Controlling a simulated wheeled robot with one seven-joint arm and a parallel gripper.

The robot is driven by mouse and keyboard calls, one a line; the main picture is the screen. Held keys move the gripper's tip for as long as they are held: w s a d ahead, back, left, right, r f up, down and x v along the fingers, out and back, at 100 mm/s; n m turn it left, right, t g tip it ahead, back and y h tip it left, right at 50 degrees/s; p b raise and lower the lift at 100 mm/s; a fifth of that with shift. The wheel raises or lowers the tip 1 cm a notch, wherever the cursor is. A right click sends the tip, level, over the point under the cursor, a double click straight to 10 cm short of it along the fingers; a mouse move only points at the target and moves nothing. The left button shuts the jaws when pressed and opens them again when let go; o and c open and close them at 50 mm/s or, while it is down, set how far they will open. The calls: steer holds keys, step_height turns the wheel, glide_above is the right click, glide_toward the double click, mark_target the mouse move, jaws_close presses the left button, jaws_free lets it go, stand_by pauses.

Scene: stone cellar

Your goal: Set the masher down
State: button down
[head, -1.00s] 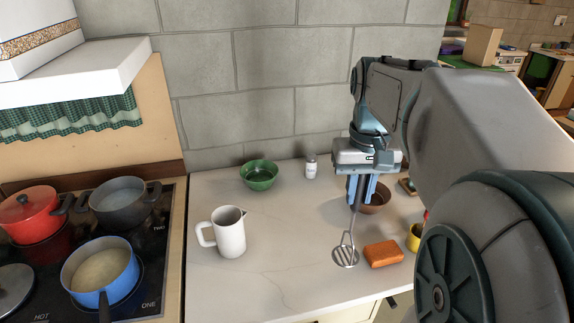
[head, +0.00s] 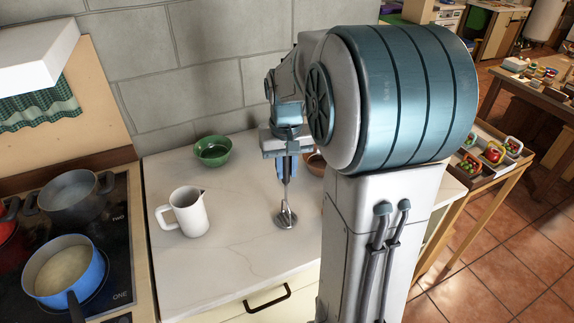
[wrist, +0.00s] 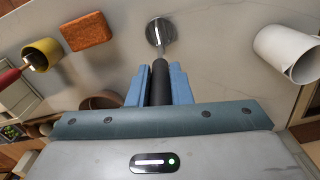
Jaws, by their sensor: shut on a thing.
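My gripper (head: 286,172) points down over the pale counter (head: 235,245), its blue fingers shut on the dark handle of the masher. The masher (head: 286,217) hangs upright below the fingers, its round metal head low over or on the counter; I cannot tell whether it touches. In the wrist view the masher's dark handle (wrist: 160,82) lies between the fingers (wrist: 160,88), with the metal head beyond it.
A white jug (head: 188,212) stands left of the masher, a green bowl (head: 212,151) behind. The wrist view shows an orange block (wrist: 87,32), a yellow cup (wrist: 42,54) and a brown bowl (wrist: 102,100) on the other side. A stove with a blue pot (head: 65,270) is at left.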

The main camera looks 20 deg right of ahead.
steer(key=shift+f, duration=0.15)
steer(key=c, duration=1.3)
jaws_free()
